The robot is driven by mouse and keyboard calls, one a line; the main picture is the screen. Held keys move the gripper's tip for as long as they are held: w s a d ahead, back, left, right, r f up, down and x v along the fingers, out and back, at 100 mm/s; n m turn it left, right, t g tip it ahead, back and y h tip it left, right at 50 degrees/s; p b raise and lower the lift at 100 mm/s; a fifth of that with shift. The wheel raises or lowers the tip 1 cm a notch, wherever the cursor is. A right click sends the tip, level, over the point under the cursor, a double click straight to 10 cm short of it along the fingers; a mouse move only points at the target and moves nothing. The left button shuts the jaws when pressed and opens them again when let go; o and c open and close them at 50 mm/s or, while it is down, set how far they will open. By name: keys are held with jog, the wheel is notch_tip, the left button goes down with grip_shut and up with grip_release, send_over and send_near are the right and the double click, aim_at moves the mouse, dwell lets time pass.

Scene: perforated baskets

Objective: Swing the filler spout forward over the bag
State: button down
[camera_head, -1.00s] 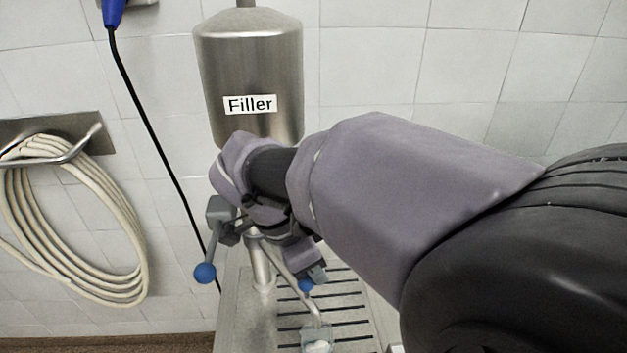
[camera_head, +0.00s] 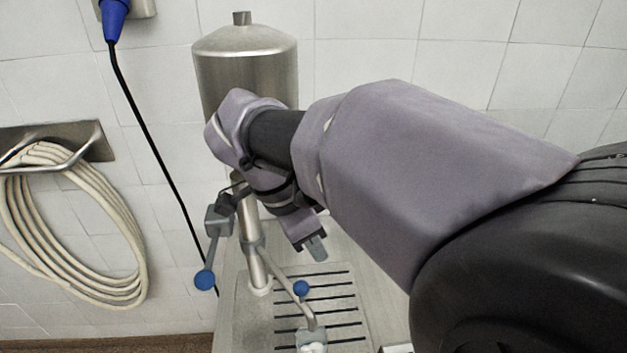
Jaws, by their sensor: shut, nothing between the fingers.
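The filler is a steel tank (camera_head: 245,65) on a post above a base; my arm now covers its label. A thin bent metal spout (camera_head: 280,285) runs from the post down and forward, with a blue knob (camera_head: 301,288) beside its bend. Its lower end is above a small pale object (camera_head: 312,341) at the bottom edge, perhaps the bag, cut off by the frame. My gripper (camera_head: 316,248) is shut and empty, above and slightly right of the blue knob, apparently apart from it.
A second lever with a blue ball (camera_head: 205,280) hangs at the left of the post. A slotted drain grate (camera_head: 335,300) lies below. A coiled hose (camera_head: 75,225) hangs on the wall at left, and a black cable (camera_head: 150,140) runs down beside the filler.

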jog(key=v, duration=0.2)
jog(key=shift+r, duration=0.35)
jog(key=shift+d, duration=0.1)
